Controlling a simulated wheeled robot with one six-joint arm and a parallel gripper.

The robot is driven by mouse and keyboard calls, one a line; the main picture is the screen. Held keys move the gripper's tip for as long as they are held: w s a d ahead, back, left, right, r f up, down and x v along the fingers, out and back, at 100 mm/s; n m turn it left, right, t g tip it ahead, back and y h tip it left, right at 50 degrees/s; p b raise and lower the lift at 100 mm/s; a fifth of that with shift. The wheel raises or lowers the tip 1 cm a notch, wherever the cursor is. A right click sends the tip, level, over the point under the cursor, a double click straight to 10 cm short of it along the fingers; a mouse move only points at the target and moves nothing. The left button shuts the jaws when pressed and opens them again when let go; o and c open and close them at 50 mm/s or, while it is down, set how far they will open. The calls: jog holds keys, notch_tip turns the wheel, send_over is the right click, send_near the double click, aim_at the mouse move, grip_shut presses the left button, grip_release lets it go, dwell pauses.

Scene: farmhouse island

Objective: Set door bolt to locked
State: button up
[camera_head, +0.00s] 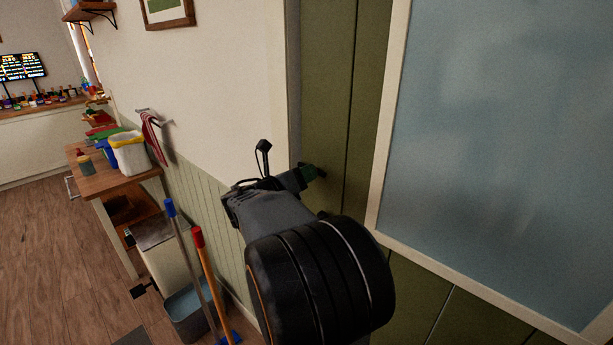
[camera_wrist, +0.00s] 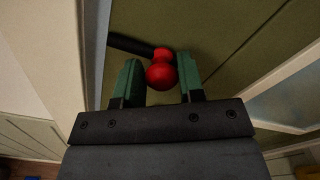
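The door bolt shows in the wrist view as a red knob (camera_wrist: 160,77) with a smaller red part behind it and a black bar (camera_wrist: 127,44) running to the left. It sits on the olive green door (camera_wrist: 215,35), by the pale frame edge. My gripper (camera_wrist: 160,82) is open, with one green finger on each side of the red knob and gaps visible on both sides. In the head view my gripper (camera_head: 312,172) is at the green door (camera_head: 325,95), near its left edge. My arm hides the bolt there.
A pale-framed blue-grey panel (camera_head: 500,140) stands on the right. A wooden side table (camera_head: 120,180), a bin (camera_head: 160,255), a bucket (camera_head: 190,310) and red- and blue-topped handles stand left of my arm. Wooden floor (camera_head: 45,260) is clear at the far left.

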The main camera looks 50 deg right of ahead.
jog(key=shift+o, duration=1.4)
jog(key=shift+w+a, duration=0.1)
jog(key=shift+w, duration=0.15)
jog(key=shift+o, duration=0.6)
jog(key=shift+s, duration=0.1)
jog(key=a+b, duration=0.2)
jog(key=a, duration=1.1)
jog(key=shift+w+a, duration=0.35)
jog(key=shift+w, duration=0.05)
